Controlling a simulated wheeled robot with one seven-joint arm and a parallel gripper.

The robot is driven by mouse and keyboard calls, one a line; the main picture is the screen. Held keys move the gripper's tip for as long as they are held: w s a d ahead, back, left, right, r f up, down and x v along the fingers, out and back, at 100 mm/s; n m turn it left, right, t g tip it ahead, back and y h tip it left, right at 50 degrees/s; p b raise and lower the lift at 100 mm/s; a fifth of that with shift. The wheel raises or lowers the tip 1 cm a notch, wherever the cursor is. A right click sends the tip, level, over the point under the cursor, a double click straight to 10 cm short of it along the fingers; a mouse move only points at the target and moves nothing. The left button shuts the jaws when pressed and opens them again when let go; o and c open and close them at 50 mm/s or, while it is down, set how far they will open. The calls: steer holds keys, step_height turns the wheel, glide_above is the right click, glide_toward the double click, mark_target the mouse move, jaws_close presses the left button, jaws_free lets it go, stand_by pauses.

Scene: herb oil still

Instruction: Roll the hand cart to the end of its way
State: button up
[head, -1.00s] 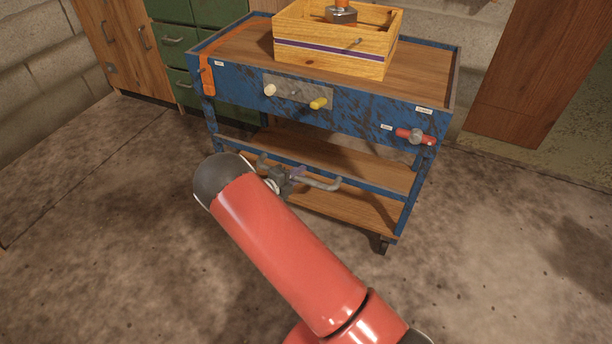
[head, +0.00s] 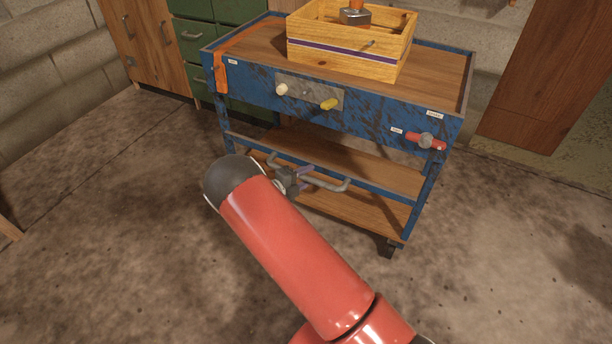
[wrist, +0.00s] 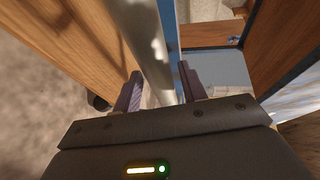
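The hand cart (head: 262,91) is a worn blue metal frame with wooden shelves and small casters, in the middle of the head view. Its grey bar handle (head: 335,187) sticks out low on the near side. My gripper (head: 300,178) is at the handle, partly hidden behind my red arm. In the wrist view the handle (wrist: 150,45) runs between the two purple fingers of my gripper (wrist: 160,72), which look closed around it. A red lever (head: 427,141) on a round grey pivot sits on the cart's right front. Its label is too small to read.
A wooden crate (head: 345,57) stands on the cart top. An orange strap (head: 221,74) hangs at its left corner. Green drawers (head: 194,34) and a wooden cabinet (head: 140,40) stand behind left. A brown panel (head: 545,75) is behind right. The concrete floor (head: 110,240) is open at left.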

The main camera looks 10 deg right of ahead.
steer(key=shift+r, duration=0.1)
steer(key=v, duration=0.7)
steer(key=shift+s+a, duration=0.2)
steer(key=shift+a, duration=0.1)
stand_by(0.3)
steer(key=s+d+r+m+g+y, duration=0.35)
steer(key=s+d+r+m, duration=0.25)
steer(key=r+m, duration=0.45)
steer(key=s+d+r+m+g+y, duration=0.2)
steer(key=s+d+r+m+g, duration=0.2)
steer(key=s+d+r+m, duration=0.45)
steer(key=s+r+m+t+y, duration=0.2)
steer(key=s+r+m+y, duration=0.2)
steer(key=s+m, duration=0.5)
steer(key=s+a+r+m+t+y, duration=0.1)
steer(key=s+r+m, duration=0.5)
steer(key=m, duration=0.9)
steer(key=s+t+y, duration=0.1)
steer(key=s+y, duration=0.1)
steer(key=s, duration=0.1)
steer(key=shift+s+a+r+m+y, duration=0.15)
steer(key=shift+s+r+m+y, duration=0.15)
steer(key=shift+r+y, duration=0.05)
